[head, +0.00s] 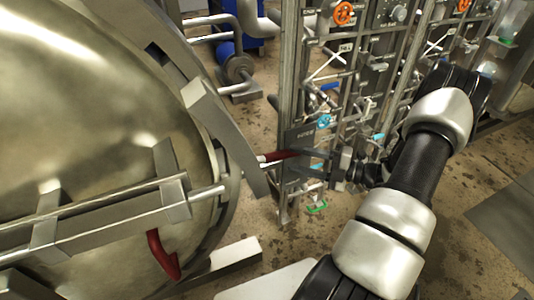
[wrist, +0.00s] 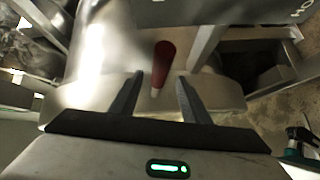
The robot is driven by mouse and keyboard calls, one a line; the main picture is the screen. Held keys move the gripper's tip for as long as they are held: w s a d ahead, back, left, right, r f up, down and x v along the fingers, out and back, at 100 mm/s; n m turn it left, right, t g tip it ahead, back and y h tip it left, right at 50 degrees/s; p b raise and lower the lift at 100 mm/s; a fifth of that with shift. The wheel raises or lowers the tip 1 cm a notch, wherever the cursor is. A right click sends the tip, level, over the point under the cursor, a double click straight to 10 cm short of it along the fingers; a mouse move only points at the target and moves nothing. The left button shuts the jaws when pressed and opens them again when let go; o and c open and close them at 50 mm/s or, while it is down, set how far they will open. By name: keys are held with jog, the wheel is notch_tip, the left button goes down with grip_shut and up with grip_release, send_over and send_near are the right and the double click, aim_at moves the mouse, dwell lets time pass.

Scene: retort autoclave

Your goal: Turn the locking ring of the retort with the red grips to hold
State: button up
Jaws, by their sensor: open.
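The retort's big domed metal door (head: 90,110) fills the left of the head view, with the grey locking ring (head: 225,125) around its edge. One red grip (head: 280,155) sticks out from the ring's right side towards my gripper (head: 312,165). A second red grip (head: 163,255) hangs lower on the door side. In the wrist view the red grip (wrist: 163,62) lies between and just beyond the two dark fingers of my gripper (wrist: 160,77). The fingers are apart, with gaps on both sides of the grip. Whether they touch it is not clear.
A dark lettered plate (head: 299,136) stands just behind the grip. A pipe rack (head: 350,80) with orange and blue valve wheels stands close behind my gripper. A blue pump (head: 232,62) sits at the back.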

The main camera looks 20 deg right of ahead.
jog(key=b+x, duration=0.1)
jog(key=x, duration=0.9)
jog(key=shift+w, duration=0.1)
grip_shut()
jog(key=shift+f, duration=0.1)
